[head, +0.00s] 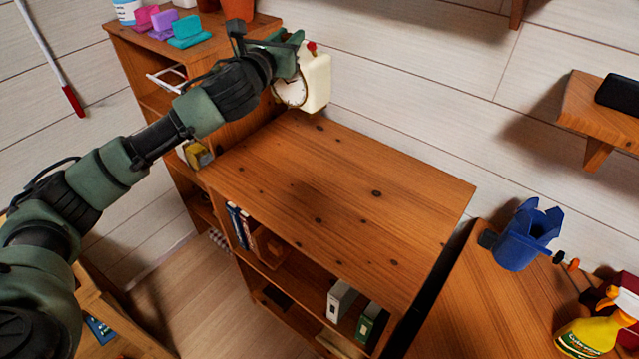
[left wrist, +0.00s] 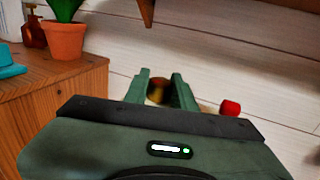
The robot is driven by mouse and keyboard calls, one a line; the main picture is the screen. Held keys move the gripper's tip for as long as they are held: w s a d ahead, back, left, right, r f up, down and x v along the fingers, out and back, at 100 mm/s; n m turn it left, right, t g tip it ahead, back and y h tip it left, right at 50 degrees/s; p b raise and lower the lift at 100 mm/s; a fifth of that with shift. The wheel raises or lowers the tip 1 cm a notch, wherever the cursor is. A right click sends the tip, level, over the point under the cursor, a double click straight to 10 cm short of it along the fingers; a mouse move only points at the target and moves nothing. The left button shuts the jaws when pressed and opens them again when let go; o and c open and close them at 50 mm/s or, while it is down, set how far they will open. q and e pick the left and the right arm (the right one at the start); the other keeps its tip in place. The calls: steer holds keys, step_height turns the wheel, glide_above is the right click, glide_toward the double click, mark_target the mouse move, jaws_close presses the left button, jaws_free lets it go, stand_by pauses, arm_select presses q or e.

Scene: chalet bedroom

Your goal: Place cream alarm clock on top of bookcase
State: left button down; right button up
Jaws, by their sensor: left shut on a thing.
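The cream alarm clock (head: 317,83) is held up in the head view, its round dial facing left and down, with a red button on top. My left gripper (head: 300,62) is shut on it, above the far left part of the bookcase top. The bookcase (head: 345,190) is a low wooden one with a bare, knotty top. In the left wrist view, my left gripper's fingers (left wrist: 160,90) show with a brassy part between them, and the red button (left wrist: 230,108) shows to their right; most of the clock is hidden. My right gripper is not in view.
A taller wooden shelf unit (head: 125,42) at the back left carries colored items and a plant pot (head: 237,9). Books (head: 239,225) and binders (head: 340,300) sit in the bookcase. At right stand a blue container (head: 525,238) and a spray bottle (head: 590,330); a wall shelf (head: 580,100) juts out.

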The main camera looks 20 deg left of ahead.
arm_select(q)
steer(key=shift+f, duration=0.2)
step_height(320, 180, down, 20)
steer(key=b, duration=0.1)
steer(key=shift+r+b, duration=0.2)
steer(key=shift+b, duration=0.15)
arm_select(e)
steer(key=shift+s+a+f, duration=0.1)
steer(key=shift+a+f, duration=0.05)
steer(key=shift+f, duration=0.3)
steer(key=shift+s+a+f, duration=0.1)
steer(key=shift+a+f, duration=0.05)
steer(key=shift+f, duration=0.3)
arm_select(q)
steer(key=shift+a, duration=0.1)
steer(key=shift+f, duration=0.15)
steer(key=c, duration=1.2)
jaws_free()
steer(key=shift+o, duration=0.2)
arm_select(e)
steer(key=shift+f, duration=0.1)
